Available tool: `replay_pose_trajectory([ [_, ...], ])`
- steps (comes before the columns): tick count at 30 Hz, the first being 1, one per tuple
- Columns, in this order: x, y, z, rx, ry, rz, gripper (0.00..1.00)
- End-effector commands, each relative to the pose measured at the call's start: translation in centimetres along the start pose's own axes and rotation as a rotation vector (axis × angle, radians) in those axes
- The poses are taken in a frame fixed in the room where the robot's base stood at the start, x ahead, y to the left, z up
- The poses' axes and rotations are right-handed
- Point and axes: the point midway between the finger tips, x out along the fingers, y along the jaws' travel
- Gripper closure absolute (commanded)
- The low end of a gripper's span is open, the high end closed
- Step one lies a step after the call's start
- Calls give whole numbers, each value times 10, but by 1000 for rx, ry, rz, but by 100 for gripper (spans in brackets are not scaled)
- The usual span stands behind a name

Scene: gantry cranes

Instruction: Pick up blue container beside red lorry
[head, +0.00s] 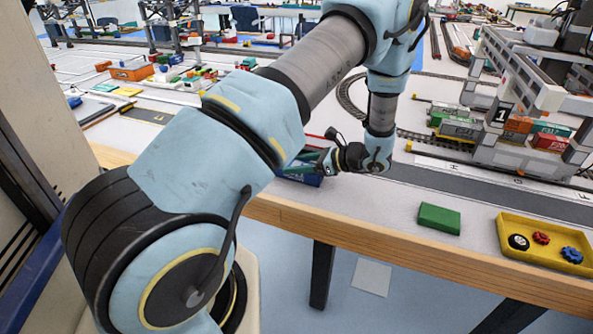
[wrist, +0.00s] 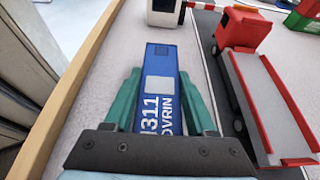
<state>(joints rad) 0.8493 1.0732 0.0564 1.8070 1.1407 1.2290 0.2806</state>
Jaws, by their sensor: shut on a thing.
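The blue container (wrist: 161,62), with white lettering and a pale square on its top, lies between the green fingers of my gripper (wrist: 160,95) in the wrist view. The fingers are shut on its two long sides. In the head view my gripper (head: 312,164) is low over the table near its front edge, with part of the blue container (head: 305,179) showing under it. The red lorry (wrist: 243,30), with a long flat grey bed, stands just right of the container in the wrist view. I cannot tell whether the container touches the table.
The table's wooden edge (wrist: 75,75) runs close on the left in the wrist view. A green block (head: 439,218) and a yellow tray (head: 548,262) with small wheels lie rightward. A gantry crane (head: 520,75) stands behind them.

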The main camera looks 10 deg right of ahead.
Motion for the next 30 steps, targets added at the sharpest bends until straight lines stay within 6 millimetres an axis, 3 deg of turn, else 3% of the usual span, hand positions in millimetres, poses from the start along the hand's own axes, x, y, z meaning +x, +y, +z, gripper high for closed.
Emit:
replay_pose_trajectory([
  [1, 0, 0, 0, 0, 0, 0, 65],
  [11, 0, 0, 0, 0, 0, 0, 100],
  [23, -2, 0, 4, -1, 0, -1, 100],
  [30, -14, -1, 31, -5, 1, -2, 100],
])
